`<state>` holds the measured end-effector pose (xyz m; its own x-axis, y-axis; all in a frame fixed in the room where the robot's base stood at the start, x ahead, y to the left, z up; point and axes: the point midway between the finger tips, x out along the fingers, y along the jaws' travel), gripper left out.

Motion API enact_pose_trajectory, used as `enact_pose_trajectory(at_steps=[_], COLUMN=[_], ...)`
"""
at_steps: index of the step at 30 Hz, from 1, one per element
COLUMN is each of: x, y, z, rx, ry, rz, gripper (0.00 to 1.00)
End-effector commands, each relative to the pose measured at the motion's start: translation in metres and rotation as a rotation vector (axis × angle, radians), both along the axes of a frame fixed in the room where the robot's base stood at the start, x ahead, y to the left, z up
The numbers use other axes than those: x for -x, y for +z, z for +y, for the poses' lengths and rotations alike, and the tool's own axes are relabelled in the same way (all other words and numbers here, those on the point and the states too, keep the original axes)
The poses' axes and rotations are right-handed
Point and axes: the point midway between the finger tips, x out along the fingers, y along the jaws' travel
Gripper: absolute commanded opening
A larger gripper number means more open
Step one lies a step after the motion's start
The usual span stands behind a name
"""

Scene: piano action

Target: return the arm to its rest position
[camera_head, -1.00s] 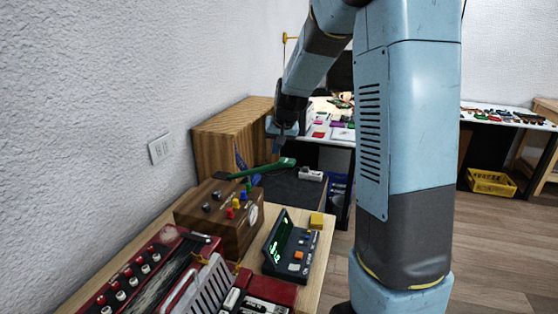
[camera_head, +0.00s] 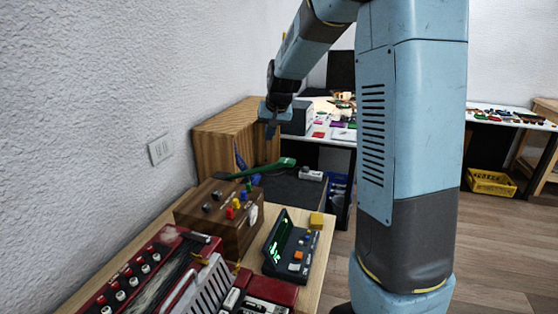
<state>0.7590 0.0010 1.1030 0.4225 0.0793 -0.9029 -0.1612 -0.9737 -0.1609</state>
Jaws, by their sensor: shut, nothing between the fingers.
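My arm rises at the right and bends over to the left in the head view. Its end, my gripper (camera_head: 270,130), hangs pointing down in front of the striped wooden cabinet (camera_head: 222,140). It is above and apart from the green-handled tool (camera_head: 268,168) and the wooden box. It is small in the picture. It is shut, and I see nothing held in it.
Open floor lies at right.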

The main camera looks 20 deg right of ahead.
Motion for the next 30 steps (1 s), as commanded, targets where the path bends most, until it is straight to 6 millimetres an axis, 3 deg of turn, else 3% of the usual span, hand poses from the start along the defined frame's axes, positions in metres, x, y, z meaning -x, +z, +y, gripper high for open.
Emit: enact_pose_trajectory(at_steps=[19, 23, 30], x=[0.007, 0.030, 0.100], y=[0.005, 0.021, 0.058], z=[0.000, 0.001, 0.004], rx=[0.002, 0.011, 0.038], ry=[0.003, 0.016, 0.052], rz=[-0.002, -0.009, -0.023], gripper=[0.00, 0.00, 0.00])
